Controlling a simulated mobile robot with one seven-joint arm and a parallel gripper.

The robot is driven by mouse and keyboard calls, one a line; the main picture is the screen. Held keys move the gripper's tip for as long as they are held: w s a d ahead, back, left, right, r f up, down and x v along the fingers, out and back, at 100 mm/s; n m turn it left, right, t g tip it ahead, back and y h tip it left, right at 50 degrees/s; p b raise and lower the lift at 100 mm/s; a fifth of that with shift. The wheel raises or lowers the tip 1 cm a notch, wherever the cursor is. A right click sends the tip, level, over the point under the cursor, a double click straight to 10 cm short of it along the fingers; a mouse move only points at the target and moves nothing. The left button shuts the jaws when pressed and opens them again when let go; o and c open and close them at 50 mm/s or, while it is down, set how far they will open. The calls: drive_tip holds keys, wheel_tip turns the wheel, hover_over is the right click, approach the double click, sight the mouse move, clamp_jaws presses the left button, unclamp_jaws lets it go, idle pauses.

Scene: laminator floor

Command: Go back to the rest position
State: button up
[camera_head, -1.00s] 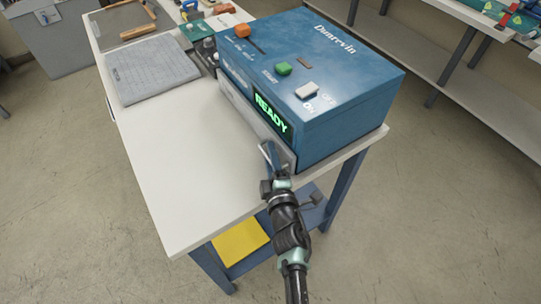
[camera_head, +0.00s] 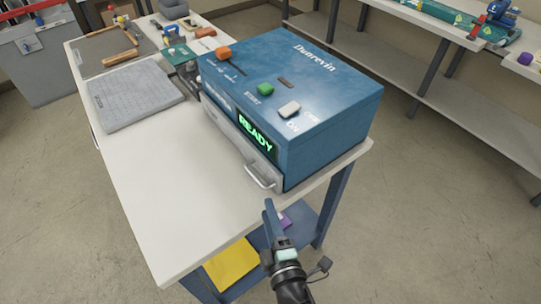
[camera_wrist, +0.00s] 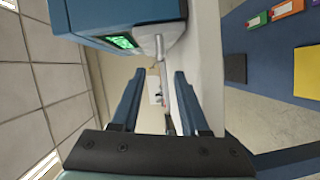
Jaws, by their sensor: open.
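My gripper (camera_head: 270,222) is in front of the near edge of the white table, below and apart from the silver drawer handle of the blue laminator. In the wrist view my gripper (camera_wrist: 156,102) shows two blue fingers spread apart with nothing between them. The blue laminator (camera_head: 335,85) stands on the table and its green display reads READY. It also shows at the top of the wrist view (camera_wrist: 120,12). Its grey front drawer with the handle (camera_head: 262,178) looks closed.
The white tabletop (camera_head: 180,190) is clear in front of the laminator. A grey mat (camera_head: 135,97) lies at the back left. A yellow sheet (camera_head: 231,264) lies on the blue lower shelf. A grey bin (camera_head: 38,60) stands at far left. Shelving (camera_head: 440,70) stands at the right, with open floor between.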

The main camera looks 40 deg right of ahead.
drive_tip(key=shift+s+a, duration=0.25)
drive_tip(key=shift+s, duration=0.3)
drive_tip(key=w+a+r+m+t+h, duration=0.1)
drive_tip(key=w+r+m+t, duration=0.2)
drive_tip(key=r, duration=0.8)
drive_tip(key=w+a+r+m, duration=0.2)
drive_tip(key=w+r, duration=0.2)
drive_tip(key=r, duration=0.7)
drive_tip(key=w+a+r+m+t+h, duration=0.1)
drive_tip(key=w+r+m+t, duration=0.2)
drive_tip(key=r, duration=0.8)
drive_tip(key=s+a+r+m+t+y, duration=0.1)
drive_tip(key=s+a+r+y, duration=0.1)
drive_tip(key=a+r, duration=0.3)
drive_tip(key=s+a+r+m+t+y, duration=0.1)
drive_tip(key=s+a+r, duration=0.4)
drive_tip(key=r, duration=0.9)
drive_tip(key=s+a+r+m+t+y, duration=0.1)
drive_tip(key=s+a+r+t+y, duration=0.2)
drive_tip(key=r, duration=0.6)
drive_tip(key=shift+s+a+r+m+y, duration=0.3)
drive_tip(key=shift+a+m+y, duration=0.1)
drive_tip(key=shift+a+y, duration=0.65)
drive_tip(key=shift+a, duration=0.1)
